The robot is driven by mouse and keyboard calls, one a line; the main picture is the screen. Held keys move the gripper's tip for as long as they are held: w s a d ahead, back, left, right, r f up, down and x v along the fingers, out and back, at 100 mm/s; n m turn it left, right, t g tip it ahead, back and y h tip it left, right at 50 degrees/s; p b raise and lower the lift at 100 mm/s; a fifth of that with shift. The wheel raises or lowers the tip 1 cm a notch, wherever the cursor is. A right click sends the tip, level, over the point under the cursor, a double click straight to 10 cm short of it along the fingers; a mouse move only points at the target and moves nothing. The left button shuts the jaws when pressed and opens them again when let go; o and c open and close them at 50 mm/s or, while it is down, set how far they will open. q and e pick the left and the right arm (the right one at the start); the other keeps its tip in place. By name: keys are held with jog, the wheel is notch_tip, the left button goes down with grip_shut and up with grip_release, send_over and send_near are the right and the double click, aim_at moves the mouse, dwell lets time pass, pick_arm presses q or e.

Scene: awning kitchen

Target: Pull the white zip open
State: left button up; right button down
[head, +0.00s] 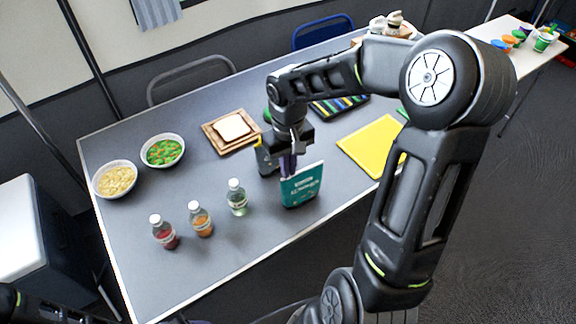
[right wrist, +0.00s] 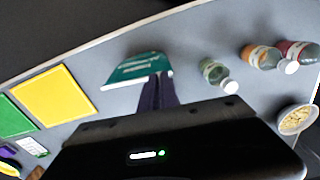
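A teal pouch (head: 302,186) with white lettering stands upright near the table's front edge. It also shows in the right wrist view (right wrist: 135,69), with its lettering upside down. A pale strip runs along its top edge; the white zip itself is too small to make out. My right gripper (head: 288,172) points down at the left end of the pouch's top edge. Its dark purple fingers (right wrist: 158,90) are close together and overlap that edge in the right wrist view. Whether they pinch the zip is hidden. My left gripper is out of view; only part of my left arm shows at the bottom left.
Three small bottles, red (head: 163,232), orange (head: 201,219) and green (head: 237,198), stand left of the pouch. A yellow board (head: 372,146) lies to its right. Bread on a wooden board (head: 232,130) and two bowls (head: 115,179) lie farther left.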

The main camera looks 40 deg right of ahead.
jog(key=d, duration=0.6)
jog(key=s+d, duration=0.1)
jog(key=d, duration=0.2)
jog(key=shift+p, duration=0.4)
jog(key=c, duration=1.6)
grip_release()
jog(key=shift+a, duration=0.1)
jog(key=shift+r, duration=0.1)
notch_tip(320, 180, up, 8)
jog(key=shift+f+b, duration=0.2)
jog(key=shift+b, duration=0.3)
